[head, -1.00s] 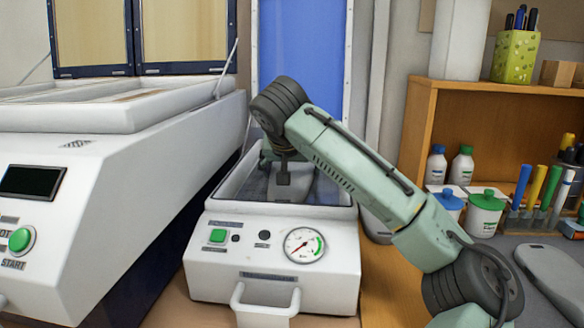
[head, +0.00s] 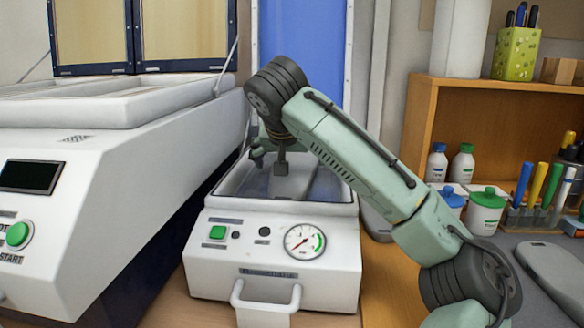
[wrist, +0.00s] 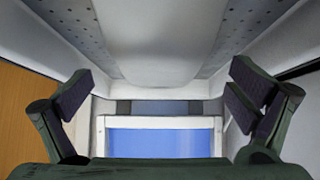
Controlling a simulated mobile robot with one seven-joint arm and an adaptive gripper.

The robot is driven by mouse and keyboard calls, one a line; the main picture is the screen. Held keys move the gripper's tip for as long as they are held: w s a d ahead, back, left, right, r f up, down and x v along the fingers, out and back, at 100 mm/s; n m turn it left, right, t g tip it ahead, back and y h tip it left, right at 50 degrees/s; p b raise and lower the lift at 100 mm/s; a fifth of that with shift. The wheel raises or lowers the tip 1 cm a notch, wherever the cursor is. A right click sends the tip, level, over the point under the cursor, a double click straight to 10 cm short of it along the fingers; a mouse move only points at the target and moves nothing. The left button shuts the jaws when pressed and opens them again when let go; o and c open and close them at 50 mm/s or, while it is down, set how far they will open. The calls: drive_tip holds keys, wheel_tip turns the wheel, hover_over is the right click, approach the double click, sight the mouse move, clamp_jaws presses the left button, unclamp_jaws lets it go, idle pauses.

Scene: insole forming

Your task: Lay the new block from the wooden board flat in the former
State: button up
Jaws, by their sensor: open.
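The former (head: 270,265) is a white box with a gauge, a green button and a front handle. Its blue lid (head: 300,70) stands open behind. A pale grey block (head: 296,182) lies lengthwise in the former's well, apparently flat; my gripper partly hides it in the head view. In the wrist view the pale block (wrist: 160,45) runs between perforated grey strips of the bed. My gripper (wrist: 160,105) is open, its dark pads apart on either side and nothing between them. In the head view my gripper (head: 272,165) hangs over the well, above the block.
A large white machine (head: 100,190) with a START button stands close on the left. A wooden shelf (head: 420,125) with bottles and pens is on the right. A grey shape (head: 552,268) lies on the dark surface at right. A wooden surface (head: 390,290) lies right of the former.

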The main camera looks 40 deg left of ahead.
drive_tip(key=b+v, duration=0.1)
drive_tip(key=v, duration=0.7)
drive_tip(key=shift+s+d+r, duration=0.15)
drive_tip(key=shift+s+r, duration=0.1)
